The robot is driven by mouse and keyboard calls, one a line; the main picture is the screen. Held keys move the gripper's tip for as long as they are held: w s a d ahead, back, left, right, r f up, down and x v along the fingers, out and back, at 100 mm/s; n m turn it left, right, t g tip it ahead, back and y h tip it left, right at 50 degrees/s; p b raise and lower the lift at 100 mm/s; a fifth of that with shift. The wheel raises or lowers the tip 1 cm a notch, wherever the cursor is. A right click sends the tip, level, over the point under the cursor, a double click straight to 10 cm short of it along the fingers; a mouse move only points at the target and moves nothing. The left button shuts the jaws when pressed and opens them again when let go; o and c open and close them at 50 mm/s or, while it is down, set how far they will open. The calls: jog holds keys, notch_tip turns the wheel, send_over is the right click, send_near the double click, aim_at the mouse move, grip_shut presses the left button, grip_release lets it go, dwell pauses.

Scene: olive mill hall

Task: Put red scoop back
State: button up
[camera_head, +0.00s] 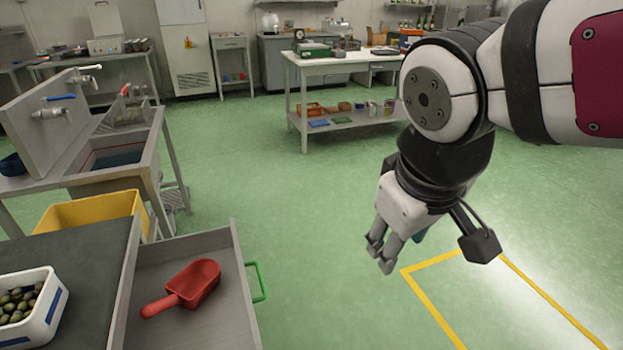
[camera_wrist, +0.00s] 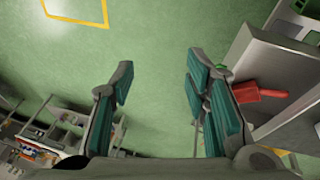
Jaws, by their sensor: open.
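The red scoop (camera_head: 194,284) lies in an open grey drawer (camera_head: 222,326) at the lower left of the head view. Its handle points to the lower left. The drawer has a green handle (camera_head: 257,282) on its outer side. In the wrist view the scoop (camera_wrist: 254,93) shows at the right, beyond the finger pads. My gripper (camera_head: 383,253) is open and empty, in the air over the green floor to the right of the drawer. In the wrist view its two fingers (camera_wrist: 160,105) stand apart with only floor between them.
A white tub of olives (camera_head: 52,316) stands on the dark worktop (camera_head: 80,262) left of the drawer. A yellow crate (camera_head: 92,211) and a steel sink (camera_head: 118,163) are behind. A work table (camera_head: 346,62) stands farther back. The floor between is free.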

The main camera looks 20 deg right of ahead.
jog(key=s+a+m+g+y, duration=0.1)
jog(key=s+a+m+y, duration=0.1)
jog(key=s, duration=0.6)
jog(key=shift+a+f, duration=0.15)
jog(key=shift+f, duration=0.1)
jog(key=shift+r, duration=0.1)
